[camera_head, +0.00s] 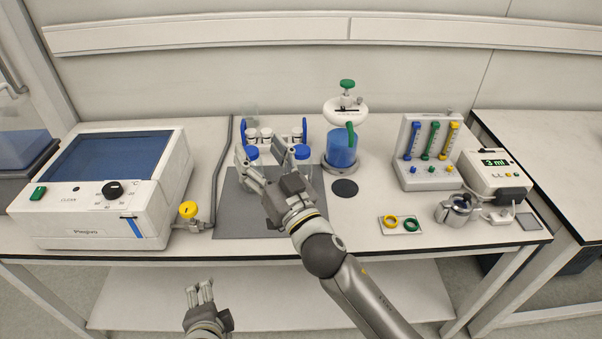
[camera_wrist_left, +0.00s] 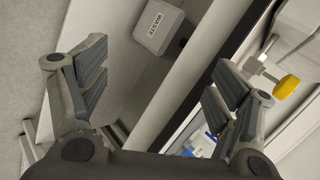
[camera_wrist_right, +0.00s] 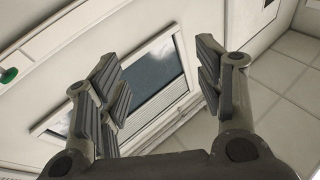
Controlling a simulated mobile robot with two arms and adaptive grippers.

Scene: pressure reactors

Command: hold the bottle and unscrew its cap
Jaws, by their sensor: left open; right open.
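In the right wrist view nothing is between the open fingers (camera_wrist_right: 160,85). I cannot tell if a finger touches a bottle. My left gripper (camera_head: 200,290) is open and empty, low in front of the bench. Its open fingers also show in the left wrist view (camera_wrist_left: 160,85).
A heated bath (camera_head: 70,215) stands at the left, with a yellow-knobbed valve (camera_head: 188,210) beside it. A blue vessel (camera_head: 341,150) stands to the right. The bench's front edge separates my left gripper from the mat (camera_head: 228,220).

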